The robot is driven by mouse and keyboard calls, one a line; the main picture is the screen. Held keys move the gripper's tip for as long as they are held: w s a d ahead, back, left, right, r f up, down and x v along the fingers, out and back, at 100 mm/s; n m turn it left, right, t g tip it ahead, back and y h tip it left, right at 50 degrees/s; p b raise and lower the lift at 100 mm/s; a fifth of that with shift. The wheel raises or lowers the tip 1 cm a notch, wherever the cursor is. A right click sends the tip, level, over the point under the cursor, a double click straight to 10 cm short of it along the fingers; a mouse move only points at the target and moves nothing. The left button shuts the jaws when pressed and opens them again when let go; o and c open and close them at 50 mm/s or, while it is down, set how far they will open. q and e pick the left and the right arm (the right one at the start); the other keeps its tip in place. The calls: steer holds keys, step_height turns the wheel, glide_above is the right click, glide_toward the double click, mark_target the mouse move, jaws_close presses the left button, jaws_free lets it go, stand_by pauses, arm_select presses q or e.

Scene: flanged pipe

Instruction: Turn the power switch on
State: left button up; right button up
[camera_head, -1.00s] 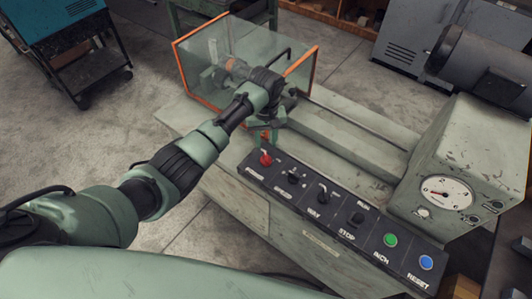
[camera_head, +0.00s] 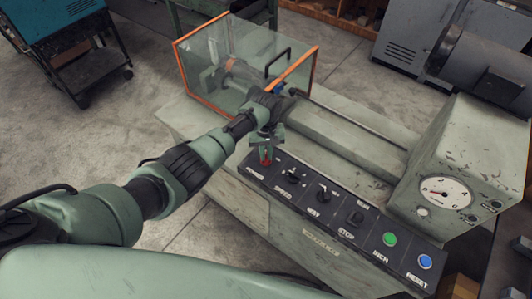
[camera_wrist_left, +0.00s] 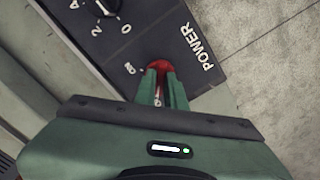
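The red power switch (camera_head: 265,162) sits at the left end of the black control panel. In the left wrist view the red switch (camera_wrist_left: 160,66) shows beside the word POWER, with an ON mark to its left. My left gripper (camera_head: 266,152) is down at the switch. Its two green fingers (camera_wrist_left: 161,82) stand a narrow gap apart over the switch and hide most of its handle. I cannot tell whether they press on it. My right gripper is not in view.
The panel continues right with black knobs (camera_head: 322,193), a green button (camera_head: 390,239) and a blue button (camera_head: 425,262). A clear guard box with orange edges (camera_head: 299,67) stands behind my left wrist. A dial gauge (camera_head: 446,192) is on the machine at right.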

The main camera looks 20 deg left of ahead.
arm_select(q)
jaws_close()
steer(key=m, duration=1.3)
steer(key=shift+w+m, duration=0.1)
steer(key=shift+m, duration=0.2)
steer(key=shift+r+m, duration=0.1)
steer(key=shift+m, duration=2.1)
steer(key=o, duration=0.7)
jaws_free()
